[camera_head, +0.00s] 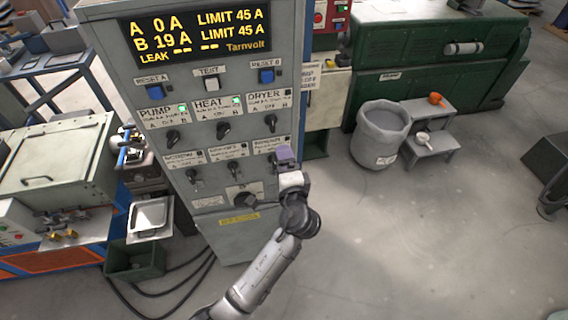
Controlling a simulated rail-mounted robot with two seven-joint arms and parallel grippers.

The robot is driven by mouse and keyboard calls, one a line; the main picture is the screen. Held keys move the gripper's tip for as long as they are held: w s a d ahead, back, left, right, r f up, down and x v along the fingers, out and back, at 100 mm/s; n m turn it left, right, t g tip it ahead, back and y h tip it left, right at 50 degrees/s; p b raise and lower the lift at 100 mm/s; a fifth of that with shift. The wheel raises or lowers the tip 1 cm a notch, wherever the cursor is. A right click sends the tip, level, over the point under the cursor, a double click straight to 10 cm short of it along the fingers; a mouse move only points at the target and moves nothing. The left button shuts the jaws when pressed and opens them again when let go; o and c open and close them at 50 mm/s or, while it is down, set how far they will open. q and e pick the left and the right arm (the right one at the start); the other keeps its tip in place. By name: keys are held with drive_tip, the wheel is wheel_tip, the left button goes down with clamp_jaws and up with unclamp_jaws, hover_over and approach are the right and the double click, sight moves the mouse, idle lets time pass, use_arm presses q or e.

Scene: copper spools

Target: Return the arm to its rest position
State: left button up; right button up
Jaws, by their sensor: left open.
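My left arm (262,272) rises from the bottom edge to the front of a grey control cabinet (236,221). My left gripper (285,158) is at the cabinet's lower right, in front of the panel by the rightmost lower switch. It is small and seen from behind; its jaws are open, and I see nothing held. Whether it touches the panel I cannot tell. The gripper and wrist hide part of the panel's lower right. The display (194,32) reads A 0 A, B 19 A, both LIMIT 45 A. My right gripper is not in view.
Left of the cabinet are a pale-lidded machine (55,165), a metal tray (150,217), a green bin (136,262) and black cables (180,290). Right are a grey bin (381,134), a step stool (432,143) and a green machine (425,50). The floor (420,245) at lower right is clear.

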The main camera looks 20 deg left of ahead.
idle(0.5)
use_arm(q)
drive_tip(key=s+a+f+n+g+h+p, duration=0.1)
drive_tip(key=s+f+n+g+h+p, duration=0.1)
drive_tip(key=s, duration=1)
drive_tip(key=s+a+f+n+g+h+p, duration=0.1)
drive_tip(key=s+f+n+g+h+p, duration=0.2)
drive_tip(key=s, duration=1)
drive_tip(key=s+a+f+n+g+h+p, duration=0.1)
drive_tip(key=s+f+g+h, duration=0.4)
drive_tip(key=s, duration=0.7)
drive_tip(key=f+n+g+p, duration=0.1)
drive_tip(key=n, duration=0.1)
drive_tip(key=shift+s+n+h, duration=0.35)
drive_tip(key=shift+n+h, duration=0.05)
drive_tip(key=shift+f, duration=0.1)
